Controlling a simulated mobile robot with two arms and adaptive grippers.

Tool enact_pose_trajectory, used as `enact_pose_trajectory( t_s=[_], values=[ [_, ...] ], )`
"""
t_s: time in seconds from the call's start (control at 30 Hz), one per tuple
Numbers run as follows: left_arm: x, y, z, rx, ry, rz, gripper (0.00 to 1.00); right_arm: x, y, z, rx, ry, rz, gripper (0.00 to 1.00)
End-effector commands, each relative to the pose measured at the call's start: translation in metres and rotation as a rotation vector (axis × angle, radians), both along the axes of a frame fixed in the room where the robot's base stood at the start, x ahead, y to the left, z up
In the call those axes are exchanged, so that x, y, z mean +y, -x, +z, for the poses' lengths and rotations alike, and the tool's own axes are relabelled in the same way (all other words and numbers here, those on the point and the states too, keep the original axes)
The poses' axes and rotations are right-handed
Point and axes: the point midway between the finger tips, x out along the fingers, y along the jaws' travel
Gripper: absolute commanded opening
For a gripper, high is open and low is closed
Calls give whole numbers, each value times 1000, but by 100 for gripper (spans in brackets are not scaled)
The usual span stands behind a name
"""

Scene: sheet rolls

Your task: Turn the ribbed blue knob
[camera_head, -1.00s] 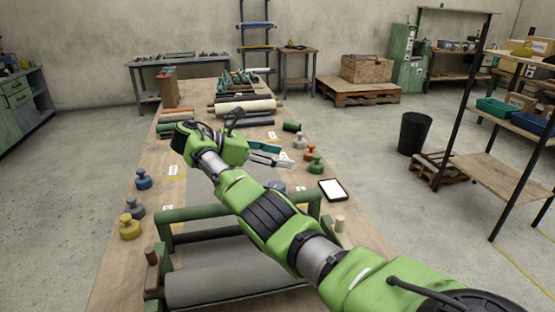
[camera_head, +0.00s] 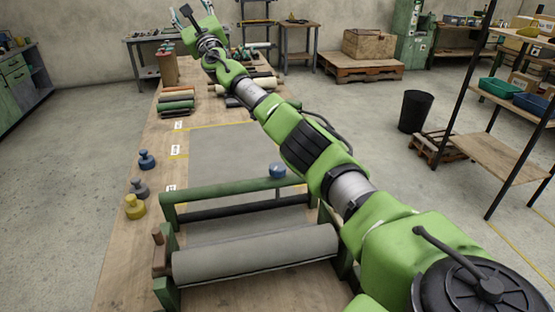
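Another blue knob (camera_head: 147,160) stands on the left edge of the table. Both are too small to show for sure which one is ribbed. My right arm crosses the table from the lower right. My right gripper (camera_head: 187,14) is high at the far end of the table, well away from both blue knobs. Its fingers are too unclear to tell open from shut. My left gripper is out of view.
A grey knob (camera_head: 140,188) and a yellow knob (camera_head: 134,207) stand along the left edge. The roller frame (camera_head: 230,185) and a large grey roll (camera_head: 255,254) fill the front. Rolls (camera_head: 176,101) lie farther back. My arm hides the table's right side.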

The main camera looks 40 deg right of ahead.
Motion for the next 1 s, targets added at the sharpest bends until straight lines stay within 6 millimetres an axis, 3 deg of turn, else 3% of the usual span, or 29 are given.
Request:
enact_pose_trajectory(
  t_s=[0.07,0.2,0.37,0.47,0.57,0.7,0.8,0.9,1.0],
  values=[
    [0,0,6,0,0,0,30,25,-9,-5,103,119,111,53],
    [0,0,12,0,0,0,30,60,-13,-47,336,312,291,53],
    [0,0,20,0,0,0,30,69,10,-119,666,489,449,53],
    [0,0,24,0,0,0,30,57,41,-166,898,569,523,53],
    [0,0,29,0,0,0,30,33,85,-210,1151,619,578,53],
    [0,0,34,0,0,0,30,-12,161,-252,1508,634,623,53],
    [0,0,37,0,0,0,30,-40,213,-266,1722,613,635,53],
    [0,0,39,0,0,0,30,-59,252,-270,1875,584,638,53],
    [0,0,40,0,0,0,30,-68,275,-271,1963,563,641,53]
  ],
)
